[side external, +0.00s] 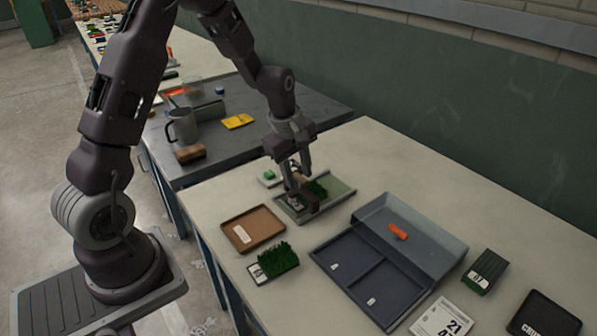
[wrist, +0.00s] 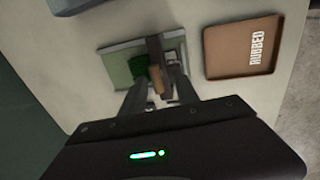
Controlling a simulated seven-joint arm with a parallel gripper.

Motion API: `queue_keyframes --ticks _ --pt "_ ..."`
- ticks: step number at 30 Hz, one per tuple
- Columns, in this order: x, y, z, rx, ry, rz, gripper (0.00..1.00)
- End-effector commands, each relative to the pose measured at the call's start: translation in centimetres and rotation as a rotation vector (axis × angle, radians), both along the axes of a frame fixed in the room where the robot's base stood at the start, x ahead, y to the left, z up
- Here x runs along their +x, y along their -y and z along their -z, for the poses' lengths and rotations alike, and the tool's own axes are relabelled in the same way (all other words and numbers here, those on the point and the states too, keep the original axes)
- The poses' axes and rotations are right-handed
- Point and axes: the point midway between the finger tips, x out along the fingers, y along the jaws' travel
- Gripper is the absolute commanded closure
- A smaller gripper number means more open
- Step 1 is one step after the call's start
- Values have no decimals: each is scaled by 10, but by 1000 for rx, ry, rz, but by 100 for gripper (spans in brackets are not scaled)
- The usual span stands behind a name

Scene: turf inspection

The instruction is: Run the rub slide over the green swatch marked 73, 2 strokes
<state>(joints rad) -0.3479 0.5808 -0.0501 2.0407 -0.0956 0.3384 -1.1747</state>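My gripper (side external: 299,186) is over a flat pale-green tray (side external: 340,187), with its fingers pointing down. In the wrist view, its fingers (wrist: 158,88) close on the tan handle of the rub slide (wrist: 155,78), which has a dark grey part beyond it. A green turf swatch (side external: 317,188) lies in this tray, right beside the slide; it also shows in the wrist view (wrist: 174,72). A white label sits by the swatch, but its number is not readable. I cannot tell whether the slide touches the turf.
A brown tray (wrist: 211,72) reading RUBBED stands beside the green tray. Nearer are a tall-grass swatch (side external: 278,259), a blue-grey divided tray (side external: 345,262) with an orange piece (side external: 397,232), a dark-green swatch marked 67 (side external: 486,268), a number card (side external: 442,320) and a black tray (side external: 545,318).

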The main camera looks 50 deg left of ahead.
Motion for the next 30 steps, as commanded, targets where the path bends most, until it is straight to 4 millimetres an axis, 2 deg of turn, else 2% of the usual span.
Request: queue_keyframes --ticks 5,12,15,26,28,30 --pt "0 0 -4 1 3 0 63" --pt "-9 0 -51 2 5 0 63" --pt "-11 0 -64 1 4 0 63" --pt "-14 1 -72 3 4 10 63" --pt "-22 10 -88 20 20 83 63" --pt "-41 29 -120 66 57 252 63"
